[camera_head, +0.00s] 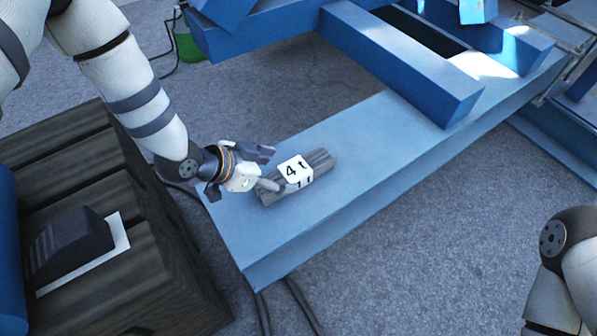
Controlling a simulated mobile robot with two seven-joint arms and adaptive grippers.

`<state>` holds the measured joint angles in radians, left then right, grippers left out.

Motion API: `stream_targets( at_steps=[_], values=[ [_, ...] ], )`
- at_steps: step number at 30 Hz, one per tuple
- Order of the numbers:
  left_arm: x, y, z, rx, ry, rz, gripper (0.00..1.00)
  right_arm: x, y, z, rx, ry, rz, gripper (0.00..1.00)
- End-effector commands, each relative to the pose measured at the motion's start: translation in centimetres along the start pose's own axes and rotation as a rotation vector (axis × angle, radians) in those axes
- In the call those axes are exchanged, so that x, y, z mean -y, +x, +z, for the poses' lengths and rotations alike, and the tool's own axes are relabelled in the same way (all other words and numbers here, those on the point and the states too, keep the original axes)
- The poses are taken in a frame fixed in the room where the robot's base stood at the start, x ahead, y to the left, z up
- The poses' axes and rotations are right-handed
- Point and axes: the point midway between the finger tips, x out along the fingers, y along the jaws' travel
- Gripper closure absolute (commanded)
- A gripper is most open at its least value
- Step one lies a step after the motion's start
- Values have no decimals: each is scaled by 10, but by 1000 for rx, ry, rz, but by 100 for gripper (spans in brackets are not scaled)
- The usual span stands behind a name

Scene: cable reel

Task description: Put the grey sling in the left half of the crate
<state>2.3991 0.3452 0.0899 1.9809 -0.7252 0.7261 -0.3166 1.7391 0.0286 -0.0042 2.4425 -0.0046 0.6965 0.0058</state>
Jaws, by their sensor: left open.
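The grey sling (321,160) is a folded bundle with a white label reading "4 t". It lies on the near end of a blue steel beam. My left gripper (270,168) comes in from the left, with its open fingers at the sling's left end. One finger overlaps the sling in the picture; I cannot tell whether it touches. A dark wooden crate (165,245) stands at the lower left. A black block-like object (70,243) and a white sheet lie on its slatted top. Only part of my right arm shows at the lower right; its gripper is out of view.
The blue beam (385,130) runs from the near middle to the upper right, with more blue frame members (400,65) above it. A green container (188,42) stands on the grey floor at the back. Dark cables (300,305) lie below the beam's near end.

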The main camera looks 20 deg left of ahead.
Motion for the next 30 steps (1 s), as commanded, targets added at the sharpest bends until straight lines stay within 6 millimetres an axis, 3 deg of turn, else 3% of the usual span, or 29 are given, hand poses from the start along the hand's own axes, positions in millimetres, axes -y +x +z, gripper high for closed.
stream_targets(
  at_steps=[11,19,28,30],
  values=[
    [4,62,-4,0,-1,1,28,0,14,-2,19,0,1,100],
    [4,67,-7,-3,0,0,28,0,14,-2,19,0,1,100],
    [4,66,-7,-3,0,0,94,0,14,-2,19,1,1,100],
    [5,66,-8,-6,1,-1,100,0,14,-2,19,0,1,100]
  ],
)
